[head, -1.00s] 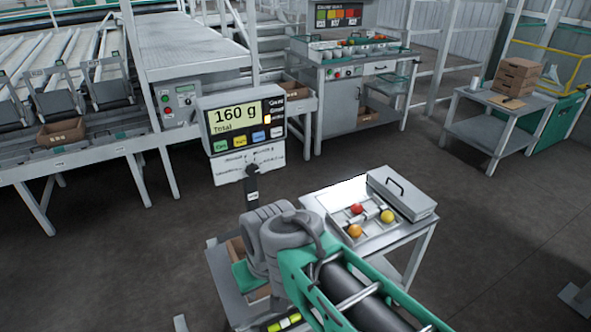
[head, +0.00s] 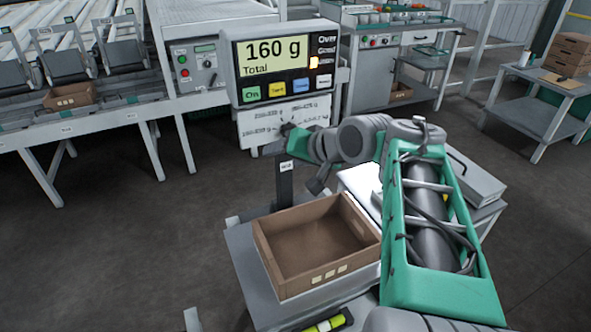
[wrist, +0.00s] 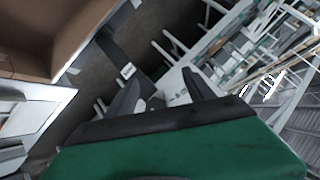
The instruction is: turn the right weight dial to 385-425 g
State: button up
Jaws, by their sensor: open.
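A weighing display (head: 285,60) reads 160 g Total. The white panel (head: 262,122) below it carries small range labels around a dark dial (head: 287,128); the labels are too small to read surely. No contact with the dial is visible.
An empty brown crate (head: 312,247) lies on the scale stand below my arm. A dark post (head: 285,185) rises behind it. A side table with a grey lidded case (head: 474,182) stands right. A conveyor with another crate (head: 70,96) is at left.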

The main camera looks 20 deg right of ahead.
jog(key=d+r+m+t+y+b, duration=0.1)
jog(key=d+m+t+b, duration=0.1)
jog(key=d+t+b, duration=0.4)
jog(key=w+a+g, duration=0.1)
jog(key=w, duration=0.5)
jog(key=shift+f+g, duration=0.2)
jog(key=shift+g, duration=0.2)
jog(key=shift+w, duration=0.1)
jog(key=shift+c, duration=0.2)
grip_shut()
